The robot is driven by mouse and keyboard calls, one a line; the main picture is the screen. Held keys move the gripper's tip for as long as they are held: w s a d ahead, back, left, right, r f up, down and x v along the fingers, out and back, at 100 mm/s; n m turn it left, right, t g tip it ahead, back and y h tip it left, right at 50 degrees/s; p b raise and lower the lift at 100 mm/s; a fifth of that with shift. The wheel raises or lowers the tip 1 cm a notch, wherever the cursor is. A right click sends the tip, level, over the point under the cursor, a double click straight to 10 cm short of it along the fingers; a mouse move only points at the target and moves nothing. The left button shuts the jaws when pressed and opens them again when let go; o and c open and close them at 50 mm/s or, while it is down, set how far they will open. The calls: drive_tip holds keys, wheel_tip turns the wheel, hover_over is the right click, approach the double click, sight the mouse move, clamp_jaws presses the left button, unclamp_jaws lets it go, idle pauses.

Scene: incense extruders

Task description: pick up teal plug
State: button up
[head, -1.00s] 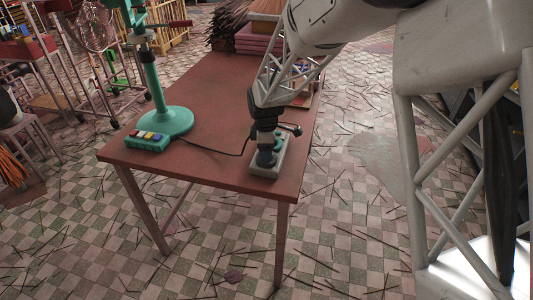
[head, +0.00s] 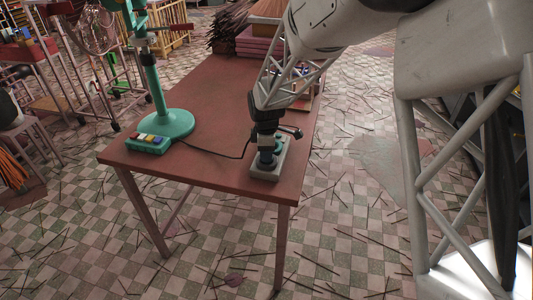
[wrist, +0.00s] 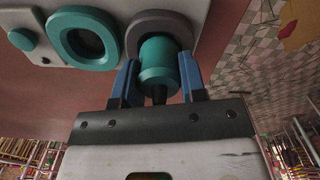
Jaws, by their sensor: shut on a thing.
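The teal plug (wrist: 158,62) is a short cylinder with a dark end, between my gripper's two blue fingers in the wrist view. My gripper (wrist: 157,82) is shut on it. The plug overlaps a grey ring socket (wrist: 183,27) on a light grey box (wrist: 22,16); I cannot tell whether it is still partly inside. A teal ring socket (wrist: 112,50) sits beside it, empty. In the head view my gripper (head: 266,147) points down over the box (head: 258,174), near the table's front right corner, and hides much of the plug.
The box stands on a red-brown table (head: 205,165). A black cable (head: 215,155) runs left to a teal button panel (head: 148,143). A green stand (head: 168,120) rises behind the panel. Pink trays (head: 250,42) sit at the back. The table's middle is clear.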

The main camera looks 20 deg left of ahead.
drive_tip(key=shift+r, duration=0.75)
wheel_tip(320, 180, up, 2)
drive_tip(key=shift+r, duration=0.1)
drive_tip(key=s+d, duration=0.4)
drive_tip(key=s, duration=0.3)
drive_tip(key=s+d+r, duration=0.1)
drive_tip(key=s+d, duration=0.3)
drive_tip(key=s, duration=0.3)
drive_tip(key=shift+r, duration=0.1)
drive_tip(key=shift+w, duration=0.1)
drive_tip(key=w+a+r, duration=0.1)
drive_tip(key=w+a, duration=0.3)
drive_tip(key=w, duration=0.7)
drive_tip(key=w+a+r, duration=0.2)
drive_tip(key=w+a, duration=0.2)
drive_tip(key=w, duration=0.6)
drive_tip(key=shift+w+r, duration=0.25)
drive_tip(key=shift+w, duration=0.1)
drive_tip(key=shift+f, duration=0.2)
drive_tip(key=shift+f, duration=2.55)
drive_tip(key=shift+f, duration=1.05)
